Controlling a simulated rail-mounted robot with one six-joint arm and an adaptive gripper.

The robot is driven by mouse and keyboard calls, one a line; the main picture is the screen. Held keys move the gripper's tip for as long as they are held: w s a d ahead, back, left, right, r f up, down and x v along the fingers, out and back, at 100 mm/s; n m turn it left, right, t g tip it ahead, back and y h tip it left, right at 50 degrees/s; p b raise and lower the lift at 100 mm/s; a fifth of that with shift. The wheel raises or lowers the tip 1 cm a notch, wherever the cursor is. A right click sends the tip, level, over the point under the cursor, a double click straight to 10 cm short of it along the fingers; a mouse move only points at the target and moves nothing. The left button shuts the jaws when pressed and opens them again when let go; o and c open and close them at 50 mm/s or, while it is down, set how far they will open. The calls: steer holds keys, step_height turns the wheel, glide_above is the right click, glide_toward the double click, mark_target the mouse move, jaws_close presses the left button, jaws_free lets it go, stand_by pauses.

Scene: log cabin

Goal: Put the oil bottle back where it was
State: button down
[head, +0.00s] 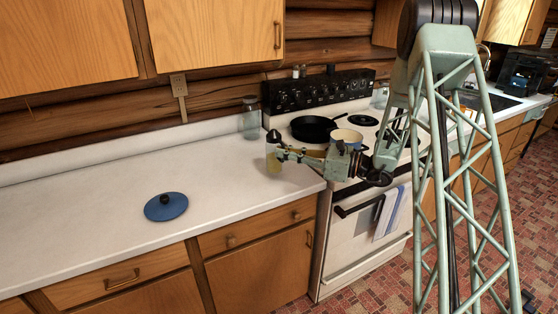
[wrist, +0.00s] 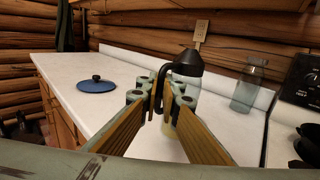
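The oil bottle (head: 272,161) has a clear body with yellow oil and a dark top. It stands upright over the counter's right end, left of the stove; I cannot tell whether its base touches the counter. In the wrist view the oil bottle (wrist: 187,66) shows its dark top and a dark curved handle running down between my fingertips. My gripper (head: 281,153) reaches in from the right and is closed on this handle. In the wrist view my gripper (wrist: 161,92) hides part of the bottle's body.
A glass jar (head: 250,118) stands at the back of the white counter (head: 75,205), by the stove. A blue lid (head: 166,207) lies on the counter at left. A black skillet (head: 313,128) and a pot (head: 346,138) stand on the stove. The counter between lid and bottle is clear.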

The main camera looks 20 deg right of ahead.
mark_target(274, 157)
steer(key=shift+w+a+f, duration=0.1)
steer(key=shift+w+a, duration=0.1)
steer(key=shift+w, duration=0.5)
steer(key=shift+w+a, duration=0.2)
steer(key=shift+w, duration=0.45)
steer(key=shift+f+b, duration=0.6)
steer(key=shift+f, duration=1.3)
steer(key=c, duration=2.9)
jaws_free()
steer(key=shift+s, duration=0.1)
steer(key=shift+p+v, duration=0.8)
steer(key=shift+v, duration=5.1)
steer(key=shift+d, duration=0.1)
steer(key=shift+r, duration=0.2)
